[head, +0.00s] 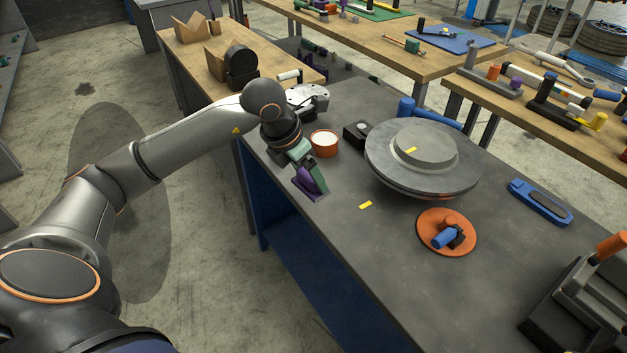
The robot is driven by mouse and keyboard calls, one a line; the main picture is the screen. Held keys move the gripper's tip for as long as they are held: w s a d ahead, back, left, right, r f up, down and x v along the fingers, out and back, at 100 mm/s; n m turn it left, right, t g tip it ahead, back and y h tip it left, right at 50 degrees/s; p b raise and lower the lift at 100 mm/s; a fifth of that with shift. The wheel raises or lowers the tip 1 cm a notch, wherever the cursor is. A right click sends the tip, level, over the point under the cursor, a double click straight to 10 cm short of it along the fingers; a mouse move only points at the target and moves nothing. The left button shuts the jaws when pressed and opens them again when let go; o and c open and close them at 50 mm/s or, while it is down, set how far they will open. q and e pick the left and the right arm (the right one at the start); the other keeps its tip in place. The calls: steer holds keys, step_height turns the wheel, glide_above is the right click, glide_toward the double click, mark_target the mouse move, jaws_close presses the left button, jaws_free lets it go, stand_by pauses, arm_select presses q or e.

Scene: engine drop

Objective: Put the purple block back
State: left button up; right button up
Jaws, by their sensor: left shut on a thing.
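The purple block (308,183) is at the left edge of the grey workbench top (335,240). My left gripper (312,180) points down over that edge, with its greenish fingers shut on the purple block. The fingers cover part of the block. I cannot tell whether the block touches the bench top or is just above it. My right gripper is not in view.
An orange-rimmed cup (324,143) and a dark block (357,134) stand close to the gripper. A large grey disc (423,158) lies further right. An orange round plate (446,232) carries a blue-and-orange piece. The bench's near-left part is clear.

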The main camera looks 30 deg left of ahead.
arm_select(q)
steer(key=w, duration=0.1)
steer(key=w+a+f, duration=0.1)
steer(key=w, duration=0.1)
steer(key=shift+w+a+f, duration=0.15)
steer(key=shift+a+f, duration=0.05)
steer(key=shift+a, duration=0.05)
steer(key=w+f, duration=0.1)
steer(key=w+a+f, duration=0.1)
steer(key=f, duration=0.1)
steer(key=w+f, duration=0.1)
steer(key=shift+w+a+f, duration=0.15)
steer(key=shift+a+f, duration=0.15)
steer(key=shift+f, duration=0.1)
steer(key=f, duration=0.3)
steer(key=shift+w+a+p, duration=0.2)
steer(key=shift+w+p, duration=0.15)
steer(key=shift+w, duration=0.05)
steer(key=shift+f, duration=0.4)
steer(key=shift+f, duration=0.25)
steer(key=o, duration=1.1)
